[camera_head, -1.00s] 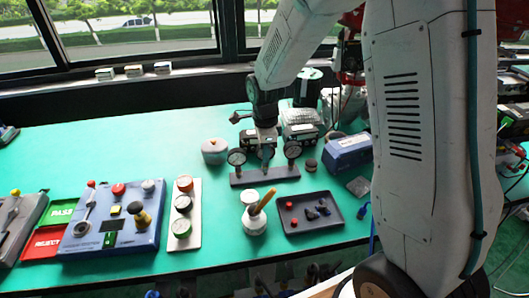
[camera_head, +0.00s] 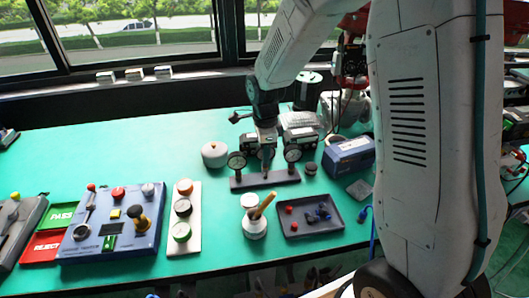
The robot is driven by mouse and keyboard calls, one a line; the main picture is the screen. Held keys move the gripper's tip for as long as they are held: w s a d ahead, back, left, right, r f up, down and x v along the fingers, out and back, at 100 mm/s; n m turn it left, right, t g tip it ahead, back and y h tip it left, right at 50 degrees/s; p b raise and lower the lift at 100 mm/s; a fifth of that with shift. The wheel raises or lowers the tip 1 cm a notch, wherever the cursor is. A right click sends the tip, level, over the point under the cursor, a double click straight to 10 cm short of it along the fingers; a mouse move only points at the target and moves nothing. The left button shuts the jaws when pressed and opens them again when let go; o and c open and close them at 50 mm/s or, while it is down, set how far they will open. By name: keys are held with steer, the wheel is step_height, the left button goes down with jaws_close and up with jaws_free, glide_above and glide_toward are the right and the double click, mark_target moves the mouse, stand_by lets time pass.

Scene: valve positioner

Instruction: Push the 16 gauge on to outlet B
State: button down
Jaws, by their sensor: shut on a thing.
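A dark rail-like block (camera_head: 265,181) stands on the green bench with round-faced gauges on it. One gauge (camera_head: 236,161) is at its left end and another gauge (camera_head: 292,154) at its right end. My gripper (camera_head: 266,150) points down at the middle of the block, between these two gauges. It is shut on a small gauge-like part there, mostly hidden by the jaws. The numbers on the dials and the outlet letters are too small to read. I cannot tell whether the held part is fully seated on the block.
A grey round pot (camera_head: 214,154) stands left of the block. A dark tray (camera_head: 309,215) with small parts and a white holder (camera_head: 254,224) are in front. A blue box (camera_head: 348,154) is at right, a control panel (camera_head: 112,225) at left. The back left bench is clear.

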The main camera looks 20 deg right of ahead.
steer(key=shift+r, duration=2)
steer(key=shift+a, duration=0.1)
